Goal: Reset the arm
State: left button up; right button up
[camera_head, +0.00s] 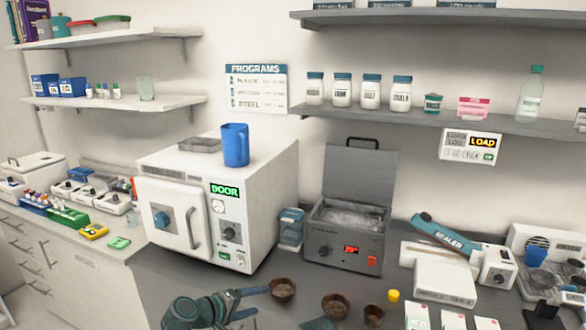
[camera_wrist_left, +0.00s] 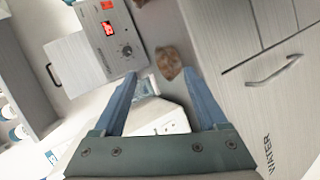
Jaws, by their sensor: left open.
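My left gripper (camera_head: 263,301) reaches in low at the front of the counter in the head view, left of a brown bowl (camera_head: 283,290). Its two blue fingers are apart with nothing held. In the left wrist view the open left gripper (camera_wrist_left: 160,73) shows its fingers spread. The brown bowl (camera_wrist_left: 169,62) appears between and beyond the fingertips there, apart from them. I cannot make out my right gripper in either view.
A white autoclave (camera_head: 175,213) with a blue mug (camera_head: 235,145) on top stands behind the gripper. A grey open-lidded bath (camera_head: 345,235) is right of it. Two more brown bowls (camera_head: 336,306) (camera_head: 373,315) sit rightward. Shelves (camera_head: 440,115) hang above.

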pick_arm(q)
jog(key=s+d+f+m+g+y, duration=0.4)
jog(key=s+d+f+m+g, duration=0.35)
jog(key=s+f, duration=0.3)
jog(key=s+a+f+m+g+y, duration=0.1)
jog(key=s+m+y, duration=0.3)
jog(key=s, duration=0.4)
jog(key=shift+a+f+g+y, duration=0.15)
jog(key=shift+a+g+y, duration=0.45)
jog(key=shift+y, duration=0.3)
jog(key=shift+d, duration=0.15)
